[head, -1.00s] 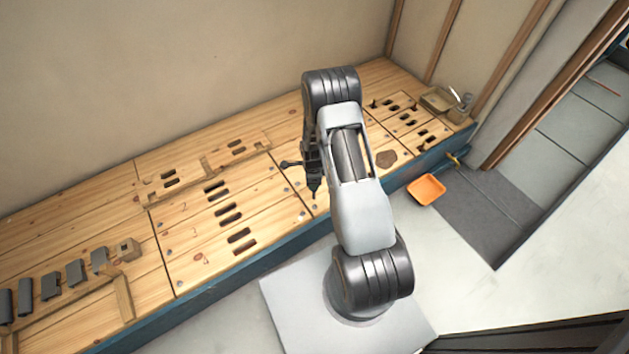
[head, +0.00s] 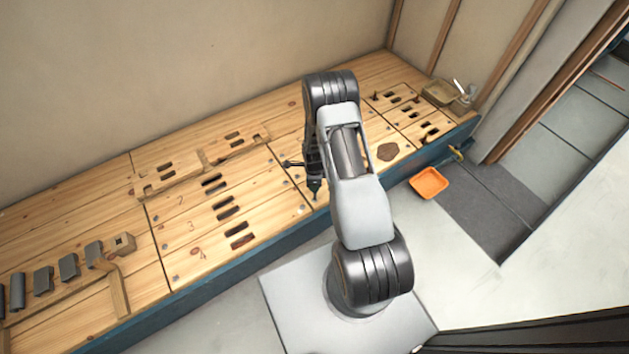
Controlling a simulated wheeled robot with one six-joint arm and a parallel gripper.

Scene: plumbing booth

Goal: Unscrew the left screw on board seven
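The wooden bench carries a block of numbered boards. I cannot read a seven on any board. The boards right of that block (head: 290,170) are partly hidden behind my arm, so I cannot pick out board seven or its left screw. My gripper (head: 314,190) is dark and points down over the bench near its front edge, beside these half-hidden boards. It is too small to tell its fingers or contact with the wood.
Slotted boards with dark pegs (head: 405,107) and a small basin (head: 441,93) are at the bench's right end. Grey blocks (head: 69,267) and an L-shaped wooden strip (head: 118,290) lie at left. An orange tray (head: 429,183) is on the floor. A wall runs behind.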

